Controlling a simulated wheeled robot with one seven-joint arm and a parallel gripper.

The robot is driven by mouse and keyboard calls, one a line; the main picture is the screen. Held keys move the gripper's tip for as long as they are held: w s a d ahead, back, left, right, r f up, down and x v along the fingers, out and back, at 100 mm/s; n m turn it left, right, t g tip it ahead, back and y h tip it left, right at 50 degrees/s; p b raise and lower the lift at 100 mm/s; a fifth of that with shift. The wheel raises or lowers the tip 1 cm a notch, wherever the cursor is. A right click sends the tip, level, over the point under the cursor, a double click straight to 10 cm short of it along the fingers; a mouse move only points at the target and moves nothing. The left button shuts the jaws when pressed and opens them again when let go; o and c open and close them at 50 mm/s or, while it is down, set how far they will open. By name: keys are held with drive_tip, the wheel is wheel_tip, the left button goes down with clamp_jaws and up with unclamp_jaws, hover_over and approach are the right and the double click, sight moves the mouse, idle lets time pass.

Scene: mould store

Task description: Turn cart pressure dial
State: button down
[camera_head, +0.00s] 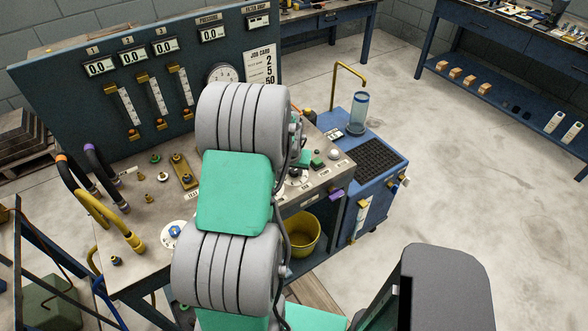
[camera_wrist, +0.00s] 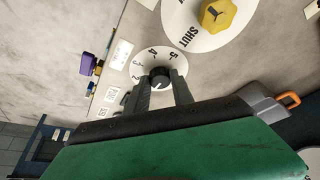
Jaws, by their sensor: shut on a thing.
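In the wrist view a small black round dial (camera_wrist: 160,78) sits on a white disc (camera_wrist: 146,62) with printed numbers, of which 3, 4 and 5 can be read. A pale mark shows on the knob. My gripper (camera_wrist: 161,88) has one finger on each side of the knob and is shut on it. In the head view my grey and green arm reaches over the bench and hides most of the gripper. The pressure display (camera_head: 212,33) on the blue back panel reads about 0.0. A round gauge (camera_head: 221,74) is below it, its needle too small to read.
A yellow knob (camera_wrist: 218,14) on a larger disc marked SHUT is close by. A blue cart (camera_head: 372,185) with a clear cylinder (camera_head: 358,110) stands right of the bench. Floor further right is clear.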

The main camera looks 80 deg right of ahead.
drive_tip(key=shift+m, duration=0.3)
drive_tip(key=m+b, duration=0.1)
drive_tip(key=m+g+b, duration=0.1)
drive_tip(key=m+b, duration=0.1)
drive_tip(key=shift+w+f+g, duration=0.2)
drive_tip(key=shift+g, duration=0.1)
drive_tip(key=shift+w+d+r+m+g+y+b, duration=0.1)
drive_tip(key=shift+m+g+y+b, duration=0.3)
drive_tip(key=shift+m+b, duration=0.75)
drive_tip(key=shift+r+m+g+y+b, duration=0.15)
drive_tip(key=shift+m+g+b, duration=0.45)
drive_tip(key=shift+m, duration=0.95)
drive_tip(key=c, duration=1.1)
unclamp_jaws()
drive_tip(key=b+v, duration=0.1)
drive_tip(key=v, duration=0.6)
drive_tip(key=shift+r, duration=0.35)
